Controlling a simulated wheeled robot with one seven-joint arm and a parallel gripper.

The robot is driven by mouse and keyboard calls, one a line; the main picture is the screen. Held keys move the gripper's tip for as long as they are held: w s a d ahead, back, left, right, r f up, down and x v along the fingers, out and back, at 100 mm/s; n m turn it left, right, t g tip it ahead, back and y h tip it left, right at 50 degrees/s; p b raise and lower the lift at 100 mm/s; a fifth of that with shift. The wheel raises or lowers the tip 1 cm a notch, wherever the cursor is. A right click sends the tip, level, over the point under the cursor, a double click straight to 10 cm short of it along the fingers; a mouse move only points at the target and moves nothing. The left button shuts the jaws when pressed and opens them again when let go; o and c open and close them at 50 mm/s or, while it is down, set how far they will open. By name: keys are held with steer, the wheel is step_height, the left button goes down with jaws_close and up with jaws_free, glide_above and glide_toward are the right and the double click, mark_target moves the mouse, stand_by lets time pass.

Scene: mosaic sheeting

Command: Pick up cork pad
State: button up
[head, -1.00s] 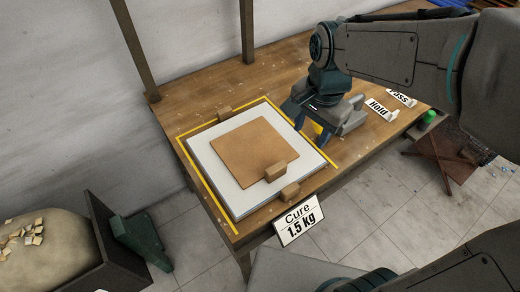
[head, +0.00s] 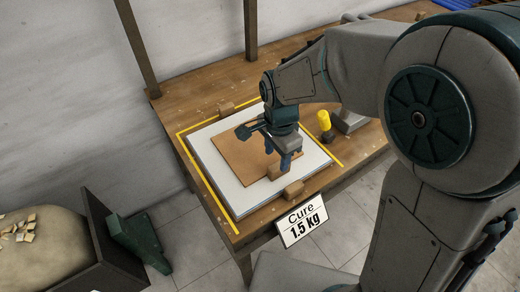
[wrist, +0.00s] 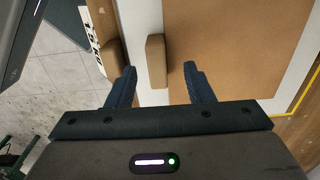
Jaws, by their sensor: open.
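The cork pad (head: 236,160) is a flat brown square lying on a white board. It also fills the upper right of the wrist view (wrist: 235,40). A small tan block (wrist: 156,62) sits at the pad's near edge; in the head view it is partly hidden by my gripper (head: 284,164). My gripper is open and above this block. In the wrist view the fingertips (wrist: 160,82) stand one on each side of the block's line, with a gap to it on both sides. I cannot tell the height between them.
The white board (head: 228,206) lies inside yellow tape lines on the wooden table (head: 190,92). Similar tan blocks sit at its far edge (head: 226,108) and near edge (head: 293,189). A yellow-topped item (head: 324,122) stands to the right. A "Cure 1.5 kg" sign (head: 301,221) hangs at the front.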

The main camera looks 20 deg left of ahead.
mark_target(277, 166)
step_height(277, 166, down, 5)
steer(key=shift+s+d, duration=0.1)
steer(key=shift+d, duration=0.05)
jaws_close()
steer(key=shift+r, duration=0.1)
